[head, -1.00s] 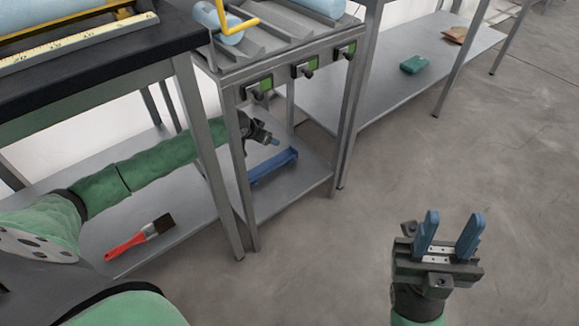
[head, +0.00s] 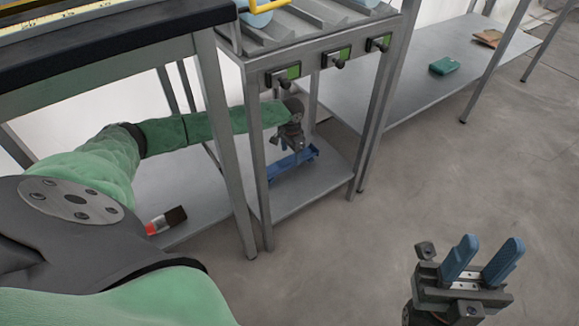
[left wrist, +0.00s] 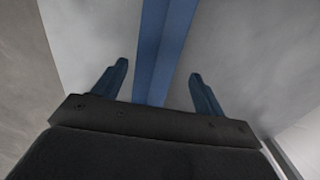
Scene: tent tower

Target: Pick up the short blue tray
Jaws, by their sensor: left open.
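The short blue tray (head: 286,166) lies on the lower grey shelf of the narrow metal stand. My left gripper (head: 297,150) is just above the tray, pointing down, and partly covers it. In the left wrist view the tray (left wrist: 163,50) runs between the two spread blue fingers of my left gripper (left wrist: 157,85), with a gap on each side. The fingers are open and not closed on it. My right gripper (head: 482,260) is open and empty over the floor at the lower right.
The stand's legs (head: 259,170) and upper deck frame my left arm. A red-handled brush (head: 167,220) lies on the left lower shelf. A green box (head: 444,65) and a brown item (head: 487,38) lie on the right shelf. The floor is clear.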

